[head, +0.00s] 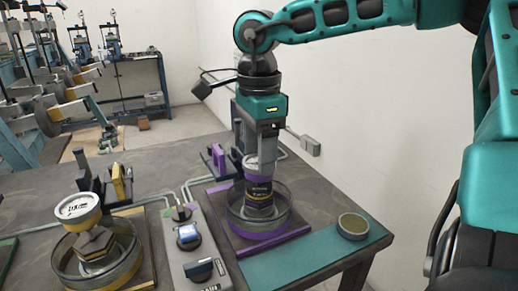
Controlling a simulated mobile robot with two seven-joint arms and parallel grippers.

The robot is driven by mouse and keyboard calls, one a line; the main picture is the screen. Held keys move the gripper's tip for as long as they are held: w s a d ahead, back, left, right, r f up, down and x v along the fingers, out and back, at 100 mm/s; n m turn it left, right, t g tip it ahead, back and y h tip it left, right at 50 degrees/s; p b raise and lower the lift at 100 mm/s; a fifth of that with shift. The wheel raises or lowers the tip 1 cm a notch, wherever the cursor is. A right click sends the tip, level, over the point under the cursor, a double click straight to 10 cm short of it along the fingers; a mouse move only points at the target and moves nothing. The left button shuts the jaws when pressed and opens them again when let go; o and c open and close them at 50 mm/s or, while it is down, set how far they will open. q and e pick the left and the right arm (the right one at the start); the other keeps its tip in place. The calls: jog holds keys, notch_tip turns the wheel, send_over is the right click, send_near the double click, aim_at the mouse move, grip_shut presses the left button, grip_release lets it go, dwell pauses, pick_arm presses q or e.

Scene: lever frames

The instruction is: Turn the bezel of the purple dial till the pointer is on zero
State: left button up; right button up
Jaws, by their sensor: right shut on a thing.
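The purple dial (249,168) stands at the table's right side, above a round clear-walled dish (236,213) on a purple-edged base (283,237). My right gripper (262,160) comes down over it from above and is shut on its bezel. The gripper hides much of the dial. Its face, pointer and zero mark cannot be read from here. My left gripper is not in view.
A yellow-rimmed dial (78,208) stands over another dish at the left. A grey control box (197,255) with knobs lies between the two stations. A small round tin (353,226) sits on the teal mat (305,252) at the right. A wall is close behind.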

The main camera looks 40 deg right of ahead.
jog(key=shift+r, duration=0.1)
jog(key=o, duration=1.1)
jog(key=shift+c, duration=0.2)
notch_tip(320, 180, up, 13)
jog(key=p, duration=0.2)
